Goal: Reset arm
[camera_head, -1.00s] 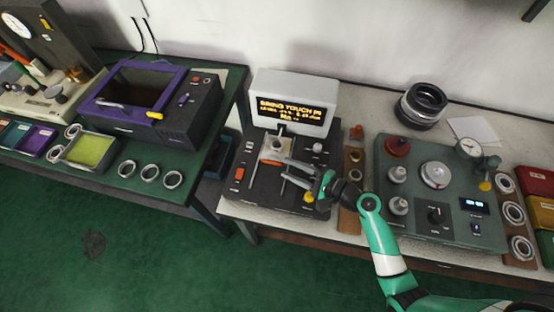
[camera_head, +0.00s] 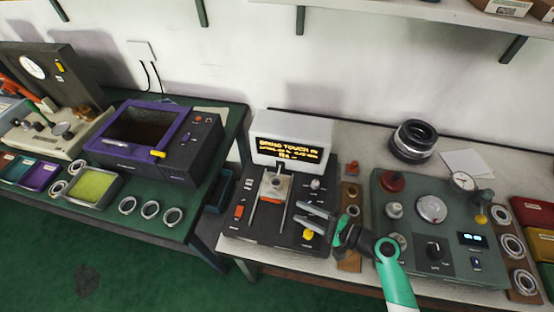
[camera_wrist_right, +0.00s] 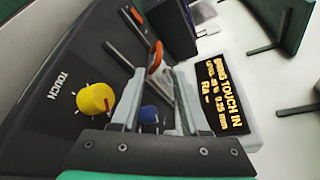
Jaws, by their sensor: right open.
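My right gripper (camera_head: 304,217) is open and empty in the head view, over the right front part of a black tester (camera_head: 262,237) with a lit amber display (camera_head: 291,142). In the right wrist view its two fingers (camera_wrist_right: 155,105) are spread apart, with the tester's metal carriage and the display behind them. A yellow knob (camera_wrist_right: 95,98) marked TOUCH shows left of the fingers there. My green and white right arm comes in from the lower right. My left gripper is in neither view.
A green instrument panel (camera_head: 455,255) with knobs and a dial stands right of the gripper. Bearing rings (camera_head: 150,209) lie on the left bench by a purple-framed machine (camera_head: 137,171). A dark ring stack (camera_head: 413,142) stands at the back. A shelf (camera_head: 420,12) runs above.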

